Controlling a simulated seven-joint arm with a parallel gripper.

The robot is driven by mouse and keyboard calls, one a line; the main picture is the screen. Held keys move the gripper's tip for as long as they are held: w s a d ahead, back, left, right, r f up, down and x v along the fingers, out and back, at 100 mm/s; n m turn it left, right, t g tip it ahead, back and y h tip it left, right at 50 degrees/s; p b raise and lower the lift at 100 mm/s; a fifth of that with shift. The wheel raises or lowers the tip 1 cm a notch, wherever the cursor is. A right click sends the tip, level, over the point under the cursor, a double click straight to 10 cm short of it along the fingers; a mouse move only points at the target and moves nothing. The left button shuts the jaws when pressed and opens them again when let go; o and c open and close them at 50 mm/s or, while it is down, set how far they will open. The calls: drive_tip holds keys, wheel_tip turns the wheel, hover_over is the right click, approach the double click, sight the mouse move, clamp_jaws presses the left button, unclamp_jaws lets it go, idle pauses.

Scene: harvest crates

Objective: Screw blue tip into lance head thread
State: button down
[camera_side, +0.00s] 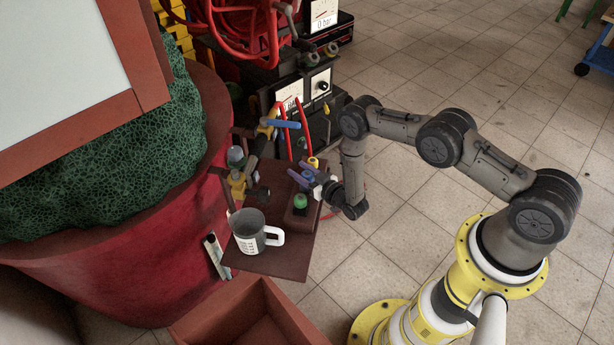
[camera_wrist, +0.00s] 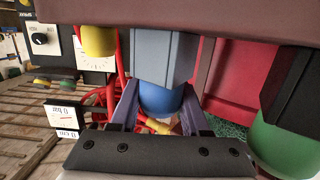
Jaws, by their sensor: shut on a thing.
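In the wrist view, the blue tip (camera_wrist: 160,100) sits between the two purple fingers of my gripper (camera_wrist: 160,112), which is shut on it. A grey faceted piece adjoins the blue tip. In the side view, my gripper (camera_side: 312,179) is at the right part of the small brown table, between a yellow tip (camera_side: 313,162) and a green tip (camera_side: 300,201). Whether the blue tip is clear of its seat cannot be told. Brass fittings (camera_side: 237,184) and a blue-handled valve (camera_side: 283,123) stand to the left and behind; the lance thread is too small to make out.
A grey measuring jug (camera_side: 248,235) stands at the front of the brown table (camera_side: 282,262). A large red tub (camera_side: 120,275) is to the left, and a reddish crate (camera_side: 262,305) is in front. Gauges and red hoses are behind. Tiled floor is open to the right.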

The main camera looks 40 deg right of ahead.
sight(310, 176)
drive_tip(key=shift+r, duration=0.1)
drive_tip(key=shift+r, duration=0.4)
wheel_tip(310, 176, up, 2)
drive_tip(key=shift+r, duration=0.15)
drive_tip(key=s+r, duration=0.4)
drive_tip(key=r, duration=0.1)
drive_tip(key=s+r, duration=0.4)
drive_tip(key=s, duration=0.5)
drive_tip(key=w+a+r+n+g+y, duration=0.1)
drive_tip(key=w+a+r+n+y, duration=0.2)
drive_tip(key=a+r, duration=0.6)
drive_tip(key=w+a+r+n+g+y, duration=0.2)
drive_tip(key=w+a+r+n+y, duration=0.2)
drive_tip(key=a, duration=1.2)
drive_tip(key=w+r+y, duration=0.2)
drive_tip(key=w+r, duration=0.2)
drive_tip(key=r, duration=0.1)
drive_tip(key=shift+r, duration=0.4)
drive_tip(key=shift+s, duration=0.1)
